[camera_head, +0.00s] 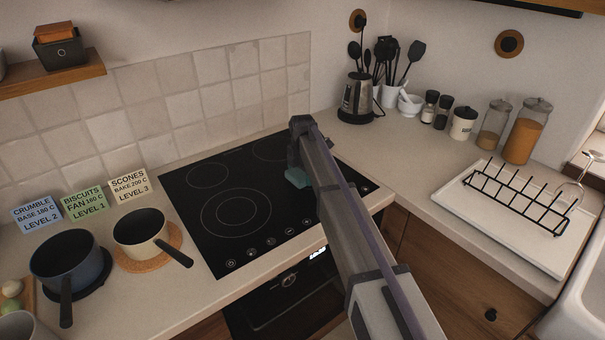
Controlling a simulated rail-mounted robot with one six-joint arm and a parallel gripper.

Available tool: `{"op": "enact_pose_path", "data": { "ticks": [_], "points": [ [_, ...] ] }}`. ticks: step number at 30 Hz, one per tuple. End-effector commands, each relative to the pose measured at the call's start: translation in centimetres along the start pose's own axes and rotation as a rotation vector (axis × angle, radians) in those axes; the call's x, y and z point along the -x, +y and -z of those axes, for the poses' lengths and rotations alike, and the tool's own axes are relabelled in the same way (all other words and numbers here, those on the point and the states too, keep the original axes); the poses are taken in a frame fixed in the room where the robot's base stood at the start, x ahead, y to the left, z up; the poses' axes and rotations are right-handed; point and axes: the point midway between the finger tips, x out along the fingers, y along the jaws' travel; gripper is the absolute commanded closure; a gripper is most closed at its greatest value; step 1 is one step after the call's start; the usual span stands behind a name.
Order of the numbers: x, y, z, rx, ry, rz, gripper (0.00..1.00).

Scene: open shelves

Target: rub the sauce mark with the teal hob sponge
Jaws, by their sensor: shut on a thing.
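The teal hob sponge (296,177) shows just left of my arm, over the right part of the black hob (185,215). My gripper (297,164) is shut on the sponge; its fingers are small and mostly hidden by my arm. I cannot tell whether the sponge touches the glass. I see no sauce mark; it may be behind my arm or under the sponge.
A dark blue pan (65,255) and a cream pan (140,229) stand left of the hob. A kettle (357,97) stands behind right. A white tray (455,205) with a black rack (520,195) lies right. The hob's left part is clear.

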Motion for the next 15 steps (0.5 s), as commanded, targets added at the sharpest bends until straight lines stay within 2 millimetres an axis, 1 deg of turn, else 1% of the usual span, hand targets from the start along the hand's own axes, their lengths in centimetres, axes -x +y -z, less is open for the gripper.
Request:
{"op": "enact_pose_path", "data": {
  "ticks": [8, 15],
  "points": [
    [-0.3, 0.0, -3.0, -0.002, 0.000, 0.000, 0.30],
    [-0.3, 0.0, -3.6, -0.001, -0.001, 0.000, 0.30]
  ]
}}
